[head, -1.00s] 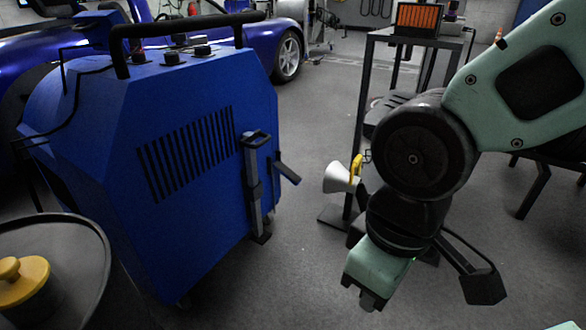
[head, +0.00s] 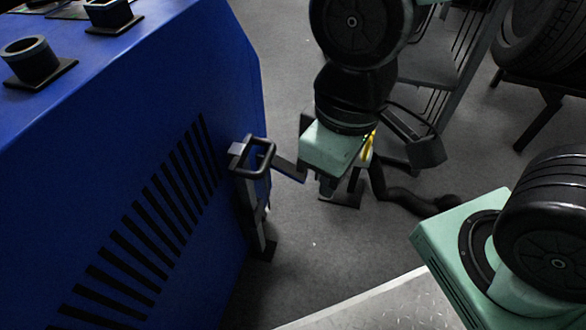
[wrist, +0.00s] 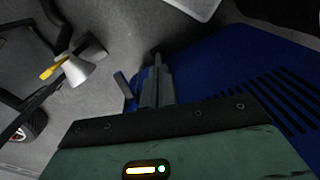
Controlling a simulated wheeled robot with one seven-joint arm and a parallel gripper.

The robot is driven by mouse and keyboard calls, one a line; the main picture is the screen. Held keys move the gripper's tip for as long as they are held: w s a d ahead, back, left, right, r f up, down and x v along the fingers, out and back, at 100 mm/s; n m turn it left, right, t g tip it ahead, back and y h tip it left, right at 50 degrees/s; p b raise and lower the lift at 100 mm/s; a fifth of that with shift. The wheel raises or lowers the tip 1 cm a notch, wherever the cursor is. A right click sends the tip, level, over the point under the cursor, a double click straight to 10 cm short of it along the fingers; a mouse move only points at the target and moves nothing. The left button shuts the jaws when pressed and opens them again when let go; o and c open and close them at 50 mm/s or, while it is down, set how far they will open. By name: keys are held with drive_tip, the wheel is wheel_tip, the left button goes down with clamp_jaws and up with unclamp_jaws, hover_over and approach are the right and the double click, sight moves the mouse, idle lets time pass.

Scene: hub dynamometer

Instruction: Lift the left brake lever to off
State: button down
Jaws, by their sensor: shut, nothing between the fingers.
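The blue dynamometer unit (head: 215,140) fills the left of the head view. A dark upright bracket with a loop-shaped handle (head: 258,153) is on its right side. A short dark lever arm (head: 289,171) sticks out to the right from beside it, tilted downward. The frames do not show whether this is the left lever. In the wrist view the blue unit (wrist: 225,70) lies to the right.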

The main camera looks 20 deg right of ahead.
drive_tip(key=w+d+f+m+g+y+b, duration=0.1)
drive_tip(key=w+f+m+g+y+b, duration=0.3)
drive_tip(key=f, duration=0.5)
drive_tip(key=w+f+m+g+y+b, duration=0.2)
drive_tip(key=w+f+m+y+b, duration=0.15)
drive_tip(key=f+b, duration=0.4)
drive_tip(key=w+d+f+m+g+y+b, duration=0.1)
drive_tip(key=w+f+m+g+y+b, duration=0.25)
drive_tip(key=f, duration=0.75)
drive_tip(key=w+d+f+m+t+y+b, duration=0.2)
drive_tip(key=w+d+f+m+t+y, duration=0.2)
drive_tip(key=f+m+t, duration=0.5)
drive_tip(key=w+d+f+m+t+y+b, duration=0.3)
drive_tip(key=w+d+f+m+t+y, duration=0.2)
drive_tip(key=f+m+t, duration=0.4)
drive_tip(key=w+m+t, duration=0.1)
drive_tip(key=m+t, duration=0.2)
drive_tip(key=t, duration=0.3)
drive_tip(key=shift+w+d+f+m+t+b, duration=0.2)
drive_tip(key=shift+d+f+m+t+b, duration=0.05)
drive_tip(key=shift+m+t+b, duration=0.15)
